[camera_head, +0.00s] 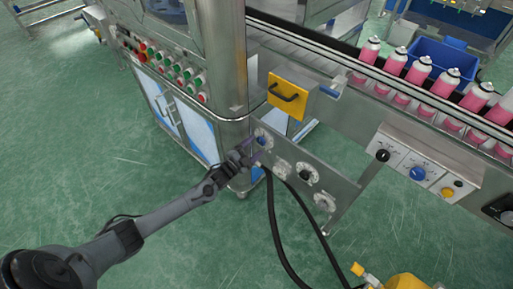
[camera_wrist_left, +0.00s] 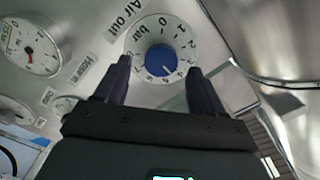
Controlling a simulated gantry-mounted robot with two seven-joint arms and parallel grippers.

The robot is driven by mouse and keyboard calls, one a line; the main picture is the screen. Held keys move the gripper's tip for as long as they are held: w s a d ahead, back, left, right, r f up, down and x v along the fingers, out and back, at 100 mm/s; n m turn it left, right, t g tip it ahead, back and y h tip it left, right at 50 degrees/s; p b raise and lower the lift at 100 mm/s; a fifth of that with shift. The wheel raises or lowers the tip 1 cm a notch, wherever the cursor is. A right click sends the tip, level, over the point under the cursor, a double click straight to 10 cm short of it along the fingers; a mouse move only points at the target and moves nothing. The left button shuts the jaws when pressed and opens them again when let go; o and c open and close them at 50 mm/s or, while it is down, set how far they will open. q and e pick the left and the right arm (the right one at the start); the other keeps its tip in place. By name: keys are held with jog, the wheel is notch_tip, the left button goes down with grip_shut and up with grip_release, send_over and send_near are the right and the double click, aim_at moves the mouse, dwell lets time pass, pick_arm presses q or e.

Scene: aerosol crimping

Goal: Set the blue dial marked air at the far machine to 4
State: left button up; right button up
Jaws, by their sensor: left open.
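The blue dial (camera_wrist_left: 161,59) sits in a white numbered ring on a metal panel, beside labels reading "Air out" and "bar". Its pale pointer mark faces the lower right, near the 4 and 5; the exact reading is hard to tell. In the head view the dial (camera_head: 261,141) is small on the steel panel below the yellow handled box. My left gripper (camera_wrist_left: 158,75) is open, its two dark fingers on either side of the dial's lower part. Whether they touch it is unclear. In the head view the left gripper (camera_head: 249,151) is at the panel. My right gripper is out of view.
Gauges (camera_wrist_left: 30,47) sit beside the dial. Another blue knob (camera_head: 417,173) is on the conveyor's front panel. Pink cans (camera_head: 419,72) line the conveyor. Black hoses (camera_head: 275,225) hang below the panel.

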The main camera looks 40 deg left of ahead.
pick_arm(q)
jog(key=shift+w+r, duration=0.1)
jog(key=shift+w, duration=1.05)
jog(key=shift+s, duration=0.1)
jog(key=shift+c, duration=0.3)
jog(key=c, duration=0.9)
jog(key=shift+r, duration=0.1)
jog(key=shift+c, duration=0.5)
jog(key=shift+n, duration=0.3)
jog(key=o, duration=1.1)
jog(key=shift+c, duration=0.2)
